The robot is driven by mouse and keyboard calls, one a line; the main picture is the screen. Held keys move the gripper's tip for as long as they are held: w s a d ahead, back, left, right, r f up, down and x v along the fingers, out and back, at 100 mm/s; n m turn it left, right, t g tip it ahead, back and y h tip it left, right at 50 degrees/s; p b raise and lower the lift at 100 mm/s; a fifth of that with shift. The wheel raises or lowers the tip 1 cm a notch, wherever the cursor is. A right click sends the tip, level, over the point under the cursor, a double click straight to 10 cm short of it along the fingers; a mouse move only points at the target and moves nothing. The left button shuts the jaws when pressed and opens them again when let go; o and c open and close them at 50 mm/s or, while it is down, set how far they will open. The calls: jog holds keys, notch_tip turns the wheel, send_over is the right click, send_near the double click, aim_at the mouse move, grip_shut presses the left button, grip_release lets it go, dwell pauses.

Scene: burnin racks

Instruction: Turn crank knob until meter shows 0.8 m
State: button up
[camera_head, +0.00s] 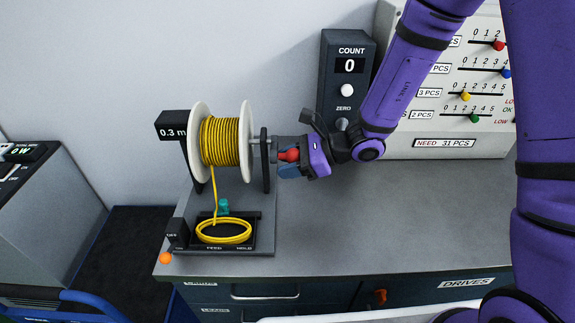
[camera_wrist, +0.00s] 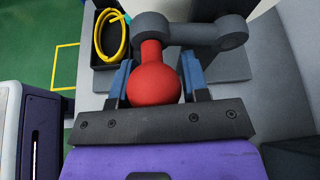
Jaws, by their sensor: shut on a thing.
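A spool (camera_head: 222,141) of yellow cable stands on a dark grey stand at the left of the bench. The meter (camera_head: 173,131) at its upper left reads 0.3 m. A red crank knob (camera_head: 289,155) is at the right end of the spool's axle; it also shows in the wrist view (camera_wrist: 153,84) beside the grey crank arm (camera_wrist: 192,33). My gripper (camera_head: 291,164) is shut on the red knob, with a blue finger on each side of it. Yellow cable hangs from the spool to a coil (camera_head: 223,231) in a black tray. A teal lever (camera_head: 223,207) stands behind the coil.
A COUNT box (camera_head: 349,67) showing 0 stands behind my arm. A white slider panel (camera_head: 455,126) is at the back right. An orange ball (camera_head: 165,258) is at the bench's front left corner. The middle of the bench (camera_head: 380,215) is clear.

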jog(key=shift+w+a+r, duration=0.15)
jog(key=shift+a+r, duration=0.1)
jog(key=shift+r, duration=0.2)
jog(key=shift+w+a+r, duration=0.15)
jog(key=shift+a+r, duration=0.05)
jog(key=shift+r, duration=0.2)
jog(key=shift+w+r, duration=0.3)
jog(key=shift+r, duration=0.3)
jog(key=shift+w+r, duration=0.25)
jog(key=shift+r, duration=0.3)
jog(key=shift+c, duration=0.3)
jog(key=shift+w, duration=0.1)
jog(key=shift+w+r, duration=0.75)
jog(key=shift+r, duration=0.2)
jog(key=shift+s+d+r, duration=0.2)
jog(key=shift+s+r, duration=0.05)
jog(key=shift+r, duration=0.1)
jog(key=shift+s+a+f, duration=0.1)
jog(key=shift+f, duration=0.05)
